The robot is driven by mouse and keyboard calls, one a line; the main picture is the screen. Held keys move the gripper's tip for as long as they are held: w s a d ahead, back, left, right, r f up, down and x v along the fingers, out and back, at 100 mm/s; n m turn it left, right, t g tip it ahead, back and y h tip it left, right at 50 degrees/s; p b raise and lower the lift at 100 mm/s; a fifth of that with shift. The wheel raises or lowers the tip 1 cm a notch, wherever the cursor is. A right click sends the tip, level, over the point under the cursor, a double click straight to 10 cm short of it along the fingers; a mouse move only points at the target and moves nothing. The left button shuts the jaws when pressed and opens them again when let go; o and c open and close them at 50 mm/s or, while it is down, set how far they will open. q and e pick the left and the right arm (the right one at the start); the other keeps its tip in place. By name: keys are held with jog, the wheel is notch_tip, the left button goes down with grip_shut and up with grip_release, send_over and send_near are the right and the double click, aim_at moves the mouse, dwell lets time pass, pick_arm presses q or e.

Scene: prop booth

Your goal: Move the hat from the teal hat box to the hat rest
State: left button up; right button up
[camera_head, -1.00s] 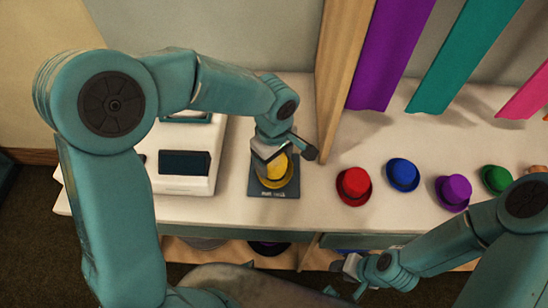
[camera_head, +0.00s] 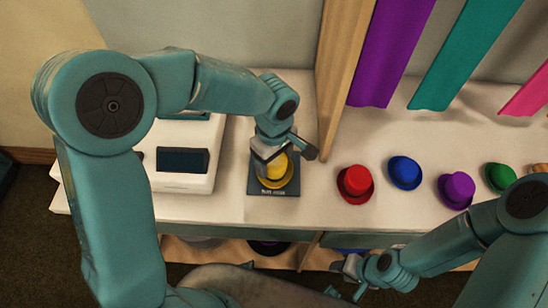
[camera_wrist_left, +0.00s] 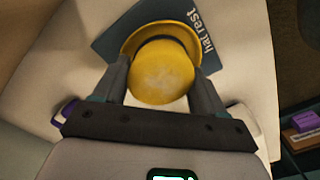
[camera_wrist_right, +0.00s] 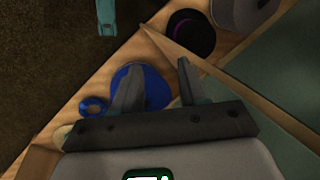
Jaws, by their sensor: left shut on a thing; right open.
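The yellow hat (camera_head: 279,169) is over the dark hat rest (camera_head: 286,191), a flat pad with lettering on the white counter. My left gripper (camera_head: 270,158) is shut on the hat from above. In the left wrist view the yellow hat (camera_wrist_left: 163,72) sits between the two fingers, brim toward the pad (camera_wrist_left: 112,38). I cannot tell whether the brim touches the pad. My right gripper (camera_head: 343,270) is open and empty, low in front of the counter. I cannot make out the teal hat box.
A white machine (camera_head: 182,182) stands left of the pad. A wooden divider (camera_head: 341,80) rises behind it on the right. Red (camera_head: 355,184), blue (camera_head: 404,173), purple (camera_head: 456,190) and green (camera_head: 499,178) hats stand along the counter's right. A lower shelf holds a blue hat (camera_wrist_right: 156,87) near my right gripper.

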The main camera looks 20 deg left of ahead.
pick_arm(q)
jog(key=o, duration=1.1)
notch_tip(320, 180, up, 16)
jog(key=shift+r+p, duration=0.15)
jog(key=shift+p, duration=0.5)
